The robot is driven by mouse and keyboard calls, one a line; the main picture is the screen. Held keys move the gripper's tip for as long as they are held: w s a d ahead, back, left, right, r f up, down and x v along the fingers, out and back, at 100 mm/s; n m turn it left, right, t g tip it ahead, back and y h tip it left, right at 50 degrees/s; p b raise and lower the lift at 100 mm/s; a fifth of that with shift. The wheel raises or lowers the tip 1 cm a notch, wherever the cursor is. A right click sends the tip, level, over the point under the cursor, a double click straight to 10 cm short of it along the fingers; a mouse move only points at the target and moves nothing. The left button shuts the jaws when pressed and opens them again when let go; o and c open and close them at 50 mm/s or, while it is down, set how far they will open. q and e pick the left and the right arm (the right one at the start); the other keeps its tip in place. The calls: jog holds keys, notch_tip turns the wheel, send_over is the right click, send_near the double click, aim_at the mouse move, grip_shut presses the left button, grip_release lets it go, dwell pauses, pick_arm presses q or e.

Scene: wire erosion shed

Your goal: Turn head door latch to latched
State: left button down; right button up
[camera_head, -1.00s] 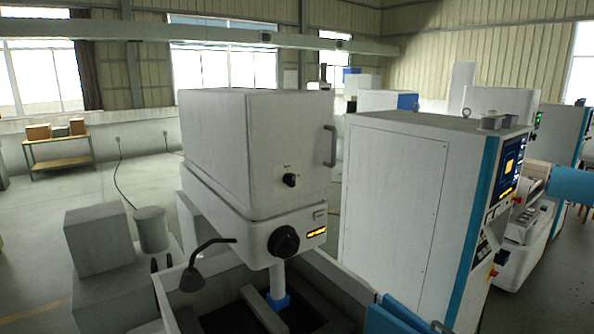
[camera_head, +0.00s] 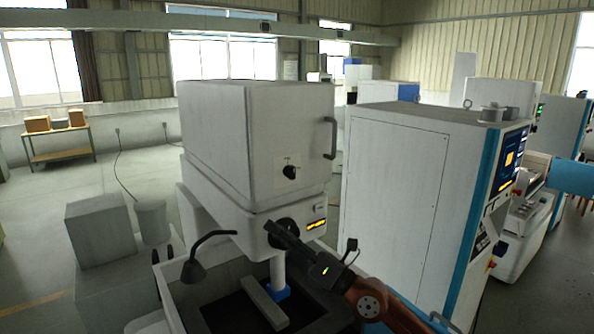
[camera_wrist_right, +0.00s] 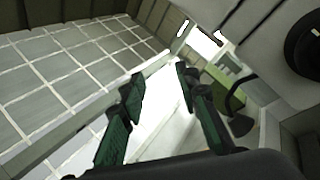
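The white machine head (camera_head: 215,135) has a closed-looking front door with a grab handle (camera_head: 330,138) at its right edge. The small black latch knob (camera_head: 290,172) sits on a pale plate on the door; I cannot read its marks. My right gripper (camera_head: 270,228) is lower, in front of the larger black round knob (camera_head: 285,226) and partly covering it. In the right wrist view its two fingers (camera_wrist_right: 158,80) are apart with nothing between them, and a dark round knob (camera_wrist_right: 303,45) is at the upper right. Two dark upright pieces at the left may be my left gripper.
A black gooseneck lamp (camera_head: 193,270) stands left of the work tank, and also shows in the right wrist view (camera_wrist_right: 240,122). A tall white cabinet (camera_head: 392,190) stands close on the right. Grey blocks (camera_head: 97,232) stand at the left. Space before the door is clear.

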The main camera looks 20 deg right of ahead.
jog(key=w+d+r+n+g+h, duration=0.1)
jog(key=w+d+r+n+h, duration=0.15)
jog(key=w+r+n, duration=0.2)
jog(key=m+t+h, duration=0.1)
jog(key=h, duration=0.6)
send_near(294, 168)
jog(key=w, duration=0.1)
jog(key=p+x, duration=0.3)
jog(key=x, duration=0.3)
jog(key=shift+w+a+r+p, duration=0.1)
jog(key=shift+w+a+p, duration=0.2)
jog(key=shift+p, duration=0.1)
jog(key=shift+w+a, duration=0.1)
jog(key=shift+w, duration=0.4)
grip_shut()
